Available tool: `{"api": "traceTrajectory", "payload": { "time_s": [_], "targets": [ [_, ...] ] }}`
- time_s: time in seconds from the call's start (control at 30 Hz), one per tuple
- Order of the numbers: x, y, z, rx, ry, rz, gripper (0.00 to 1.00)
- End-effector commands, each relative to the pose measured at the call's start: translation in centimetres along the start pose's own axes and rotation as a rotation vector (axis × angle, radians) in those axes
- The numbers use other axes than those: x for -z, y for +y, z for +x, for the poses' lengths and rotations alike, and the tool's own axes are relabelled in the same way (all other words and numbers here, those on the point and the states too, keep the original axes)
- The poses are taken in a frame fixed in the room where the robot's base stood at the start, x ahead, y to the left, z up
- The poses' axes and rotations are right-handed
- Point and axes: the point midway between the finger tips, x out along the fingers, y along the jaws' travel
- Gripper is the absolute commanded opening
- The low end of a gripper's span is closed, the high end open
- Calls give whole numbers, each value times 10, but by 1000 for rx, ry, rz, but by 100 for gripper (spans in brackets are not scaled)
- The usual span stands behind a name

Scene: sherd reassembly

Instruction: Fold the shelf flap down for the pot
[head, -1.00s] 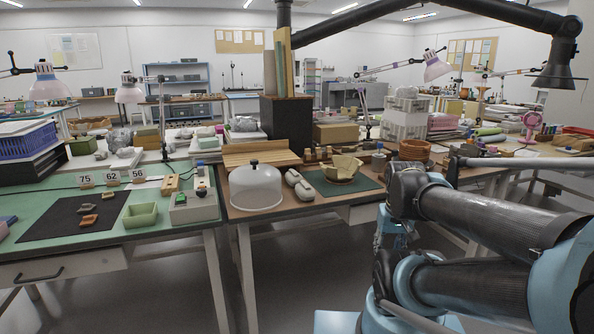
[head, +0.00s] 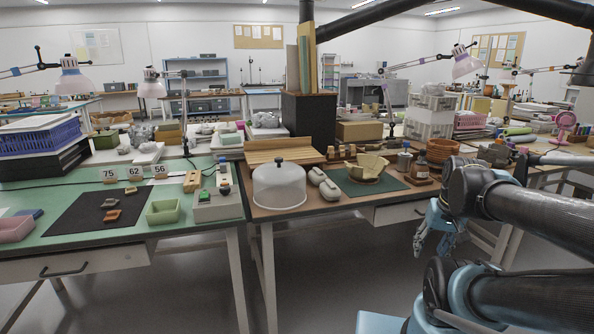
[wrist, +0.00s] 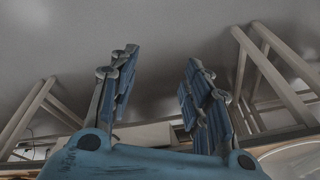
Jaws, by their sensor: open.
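A cream pot (head: 366,168), pieced from sherds and open at the top, stands on a dark green mat (head: 350,188) on the brown bench. A slatted wooden panel (head: 283,150) lies behind the domed cover on the same bench; I cannot tell whether it is the shelf flap. My gripper (head: 435,250) hangs in front of the bench's front edge, below the bench top, pointing down. In the wrist view its fingers (wrist: 158,85) are apart with nothing between them, over grey floor. It touches neither the pot nor the panel.
A white domed cover (head: 279,186) and grey rounded weights (head: 323,184) stand left of the pot. A black box (head: 309,118) stands behind. Terracotta rings (head: 441,151) stand to the right. Bench legs (head: 268,270) stand below; the floor between is clear.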

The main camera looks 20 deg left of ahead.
Motion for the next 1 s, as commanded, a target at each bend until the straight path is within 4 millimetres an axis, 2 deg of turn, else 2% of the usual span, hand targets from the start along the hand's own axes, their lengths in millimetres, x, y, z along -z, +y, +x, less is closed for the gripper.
{"api": "traceTrajectory", "payload": {
  "time_s": [0.1,0.5,1.0],
  "targets": [
    [32,-25,-6,84,29,-9,44],
    [135,-114,-17,374,120,-8,44],
    [255,-222,-16,727,203,48,44]
  ]
}}
